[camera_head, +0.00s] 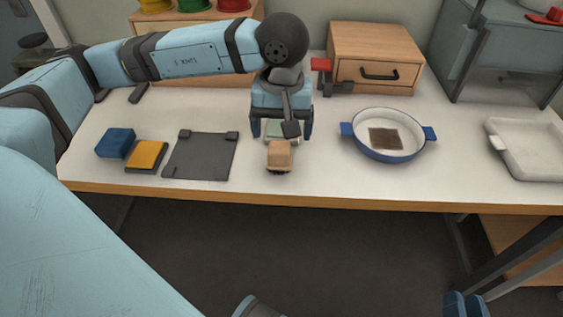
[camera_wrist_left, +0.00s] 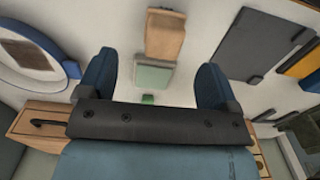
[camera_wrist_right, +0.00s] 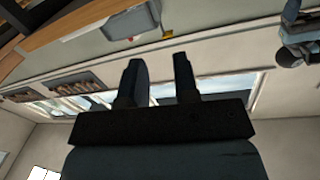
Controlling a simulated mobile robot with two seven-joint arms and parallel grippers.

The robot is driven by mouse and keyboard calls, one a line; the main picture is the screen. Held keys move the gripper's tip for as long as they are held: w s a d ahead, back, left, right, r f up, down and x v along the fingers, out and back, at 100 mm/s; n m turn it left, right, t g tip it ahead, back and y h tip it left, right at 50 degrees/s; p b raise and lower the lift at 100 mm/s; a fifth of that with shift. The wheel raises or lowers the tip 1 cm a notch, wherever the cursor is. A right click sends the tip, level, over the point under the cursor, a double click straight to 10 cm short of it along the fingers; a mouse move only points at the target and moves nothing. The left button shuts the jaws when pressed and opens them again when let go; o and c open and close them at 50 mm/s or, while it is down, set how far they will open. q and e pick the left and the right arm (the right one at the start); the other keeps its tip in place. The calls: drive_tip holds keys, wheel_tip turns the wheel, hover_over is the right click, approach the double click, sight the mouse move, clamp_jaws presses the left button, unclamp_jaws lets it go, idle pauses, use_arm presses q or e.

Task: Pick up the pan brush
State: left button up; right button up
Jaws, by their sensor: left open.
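A tan wooden block with a dark lower edge (camera_head: 279,156), which looks like the pan brush, sits near the table's front edge. It also shows in the left wrist view (camera_wrist_left: 164,36). A pale green block (camera_wrist_left: 152,77) adjoins it on the far side. My left gripper (camera_head: 281,128) is open just behind the wooden block. In the left wrist view its fingers (camera_wrist_left: 155,82) stand apart on either side of the green block, with nothing visibly held. My right gripper (camera_head: 465,304) is low at the bottom right, off the table; its fingers (camera_wrist_right: 158,78) are apart and empty.
A blue-rimmed pan (camera_head: 360,143) with a brown patch stands right of the gripper. A dark mat (camera_head: 200,157), yellow-topped pad (camera_head: 147,155) and blue block (camera_head: 115,143) lie left. A wooden drawer box (camera_head: 376,48) stands behind; a white tray (camera_head: 533,166) is far right.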

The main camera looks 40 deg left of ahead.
sight(279, 158)
use_arm(q)
wheel_tip(279, 158, down, 4)
drive_tip(key=shift+r, duration=0.2)
drive_tip(key=shift+f+b, duration=0.4)
drive_tip(key=shift+a+f+b, duration=0.15)
drive_tip(key=shift+f+b, duration=0.1)
drive_tip(key=shift+f, duration=0.35)
drive_tip(key=shift+a+f+b, duration=0.15)
drive_tip(key=shift+f+b, duration=0.1)
drive_tip(key=shift+f, duration=0.35)
wheel_tip(279, 158, down, 2)
drive_tip(key=shift+f, duration=0.15)
drive_tip(key=c, duration=0.8)
drive_tip(key=shift+c, duration=1.1)
use_arm(e)
drive_tip(key=shift+t+y, duration=0.8)
drive_tip(key=shift+t, duration=0.1)
drive_tip(key=r, duration=0.2)
drive_tip(key=a+r, duration=0.1)
drive_tip(key=r, duration=0.1)
drive_tip(key=shift+s+a, duration=0.15)
